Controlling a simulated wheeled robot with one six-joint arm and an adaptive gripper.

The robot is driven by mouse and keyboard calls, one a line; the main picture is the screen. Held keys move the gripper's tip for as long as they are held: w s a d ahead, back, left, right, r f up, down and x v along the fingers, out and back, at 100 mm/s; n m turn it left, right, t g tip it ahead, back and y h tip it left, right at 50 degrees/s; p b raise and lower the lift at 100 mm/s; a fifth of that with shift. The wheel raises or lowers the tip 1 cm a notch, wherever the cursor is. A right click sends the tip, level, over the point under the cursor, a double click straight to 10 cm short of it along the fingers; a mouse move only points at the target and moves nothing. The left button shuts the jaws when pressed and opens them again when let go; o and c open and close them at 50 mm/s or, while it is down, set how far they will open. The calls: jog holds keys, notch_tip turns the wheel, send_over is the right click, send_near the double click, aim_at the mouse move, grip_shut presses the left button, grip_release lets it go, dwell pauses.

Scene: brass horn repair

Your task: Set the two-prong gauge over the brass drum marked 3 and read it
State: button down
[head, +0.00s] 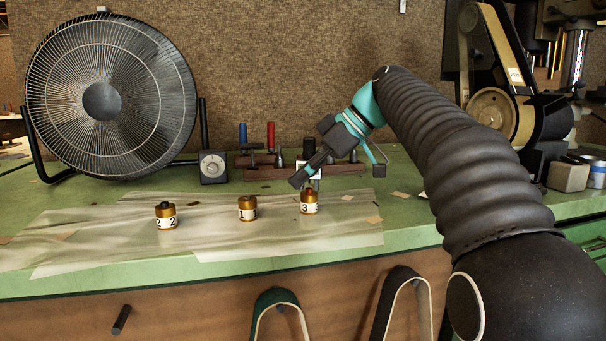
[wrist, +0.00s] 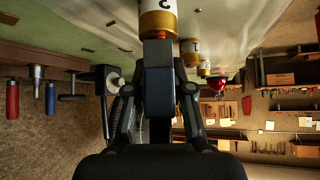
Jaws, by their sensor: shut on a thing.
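The brass drum marked 3 (head: 309,203) stands upright at the right of a row of drums in the head view. It also shows at the top of the wrist view (wrist: 158,22), upside down. My gripper (head: 316,161) reaches down from the right, just above and behind that drum. In the wrist view my gripper (wrist: 158,90) is shut on a dark block-like body, the gauge (wrist: 158,72). Its far end overlaps the drum's edge there. Its prongs and any reading are hidden, and I cannot tell whether it touches the drum.
Drum 2 (head: 166,218) and a middle drum (head: 247,210) stand left on the clear sheet (head: 290,238). A dial box (head: 212,167), a wooden tool rack (head: 300,172) and a large fan (head: 100,95) are behind. The sheet's front strip is free.

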aim_at(303, 159)
jog(key=shift+f+b, duration=0.3)
jog(key=shift+f, duration=0.1)
jog(key=shift+r, duration=0.1)
dwell(0.9)
jog(key=shift+r+p, duration=2.3)
jog(key=shift+r, duration=0.2)
